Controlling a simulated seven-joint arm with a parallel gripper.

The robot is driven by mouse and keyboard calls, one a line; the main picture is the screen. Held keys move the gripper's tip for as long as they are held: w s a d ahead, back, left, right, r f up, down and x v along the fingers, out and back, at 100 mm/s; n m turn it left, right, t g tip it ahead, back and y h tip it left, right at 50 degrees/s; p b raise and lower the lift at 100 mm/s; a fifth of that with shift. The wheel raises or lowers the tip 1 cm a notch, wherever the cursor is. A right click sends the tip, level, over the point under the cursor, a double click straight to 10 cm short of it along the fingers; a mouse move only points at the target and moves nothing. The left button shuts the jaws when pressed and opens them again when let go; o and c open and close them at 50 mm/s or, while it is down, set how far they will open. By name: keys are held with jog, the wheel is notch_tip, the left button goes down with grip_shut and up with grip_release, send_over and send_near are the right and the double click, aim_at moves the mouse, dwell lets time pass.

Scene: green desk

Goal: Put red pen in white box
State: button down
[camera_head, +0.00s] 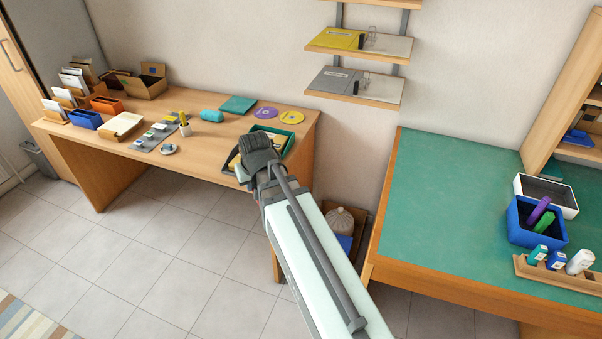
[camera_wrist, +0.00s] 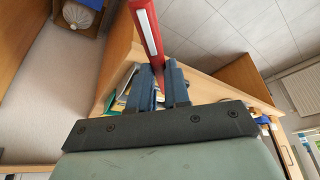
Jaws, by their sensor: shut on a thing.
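The red pen (camera_wrist: 147,30) is held between the two fingers of my gripper (camera_wrist: 158,72) in the wrist view, sticking out beyond the fingertips. In the head view my gripper (camera_head: 258,150) is over the right end of the wooden desk, far left of the green desk; its fingers and the pen are hidden there by the wrist. The white box (camera_head: 567,208) stands on the green desk (camera_head: 450,210) at the right. It is open at the top with a dark inside, and it looks empty in the part that shows.
A blue box (camera_head: 519,234) with a purple pen (camera_head: 539,209) and a green pen (camera_head: 545,222) stands in front of the white box. A wooden holder (camera_head: 550,275) with several bottles is nearer. The green desk's left part is bare. Wall shelves (camera_head: 355,90) hang between the desks.

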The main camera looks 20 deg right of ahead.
jog(key=s+d+m+h, duration=0.1)
jog(key=s+d+m, duration=0.2)
jog(key=d, duration=1.2)
jog(key=s+d+m+g+h, duration=0.15)
jog(key=s+d, duration=0.25)
jog(key=d, duration=1.1)
jog(key=s+d+m+t, duration=0.1)
jog(key=s+d+m, duration=0.25)
jog(key=d, duration=1.05)
jog(key=s+d+m+g, duration=0.2)
jog(key=s+d+m, duration=0.4)
jog(key=d, duration=1.1)
jog(key=s+d+r+m+g, duration=0.1)
jog(key=s+d+m+g, duration=0.2)
jog(key=s+d+m, duration=0.4)
jog(key=s+d+r+m+g, duration=0.1)
jog(key=s+d+m, duration=0.5)
jog(key=s+d, duration=0.8)
jog(key=d+g, duration=0.1)
jog(key=d, duration=1.3)
jog(key=shift+s+m, duration=0.25)
jog(key=shift+m, duration=0.15)
jog(key=shift+f+h, duration=0.2)
jog(key=shift+h, duration=0.05)
